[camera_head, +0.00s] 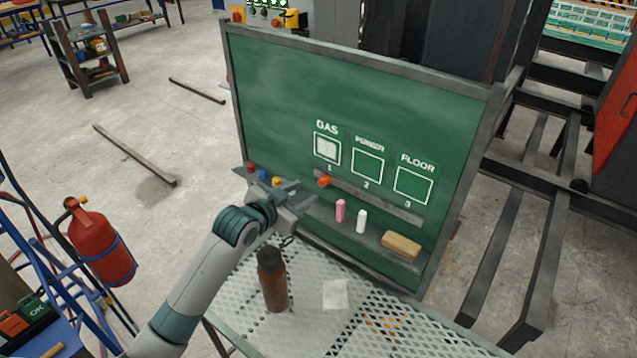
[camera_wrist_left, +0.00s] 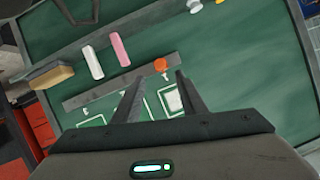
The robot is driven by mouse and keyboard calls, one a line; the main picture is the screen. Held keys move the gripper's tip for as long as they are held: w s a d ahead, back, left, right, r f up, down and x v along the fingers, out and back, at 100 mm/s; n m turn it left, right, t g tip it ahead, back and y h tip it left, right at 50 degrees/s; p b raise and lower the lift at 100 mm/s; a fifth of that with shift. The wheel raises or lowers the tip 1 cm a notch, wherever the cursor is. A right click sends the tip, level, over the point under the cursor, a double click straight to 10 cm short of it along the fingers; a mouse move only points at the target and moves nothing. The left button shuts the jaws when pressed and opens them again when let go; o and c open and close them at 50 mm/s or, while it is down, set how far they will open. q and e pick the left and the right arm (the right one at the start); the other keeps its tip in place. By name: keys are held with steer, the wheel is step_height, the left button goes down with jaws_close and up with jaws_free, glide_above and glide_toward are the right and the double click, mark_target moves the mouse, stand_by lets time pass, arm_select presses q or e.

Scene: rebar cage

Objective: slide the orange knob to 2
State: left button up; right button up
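The orange knob (camera_head: 324,181) sits at the left end of a grey slide rail (camera_head: 372,199) on a green board (camera_head: 280,105), just below the number 1 under the GAS square (camera_head: 326,149). The number 2 is under the POWER square (camera_head: 367,165), to the right. My left gripper (camera_head: 306,192) is open and just left of the knob in the head view. In the left wrist view the knob (camera_wrist_left: 161,65) shows just beyond and between the two spread fingertips (camera_wrist_left: 160,76). I cannot tell whether they touch it. My right gripper is not in view.
The board's ledge holds a pink stick (camera_head: 340,210), a white stick (camera_head: 361,221) and a tan block (camera_head: 401,245). Small coloured pieces (camera_head: 263,174) lie left of the gripper. A brown bottle (camera_head: 272,281) and a white sheet (camera_head: 335,294) are on the mesh table (camera_head: 400,335).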

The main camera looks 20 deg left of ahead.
mark_target(321, 183)
arm_select(q)
steer(key=p+x, duration=0.1)
steer(key=x, duration=0.8)
steer(key=shift+w, duration=0.1)
jaws_close()
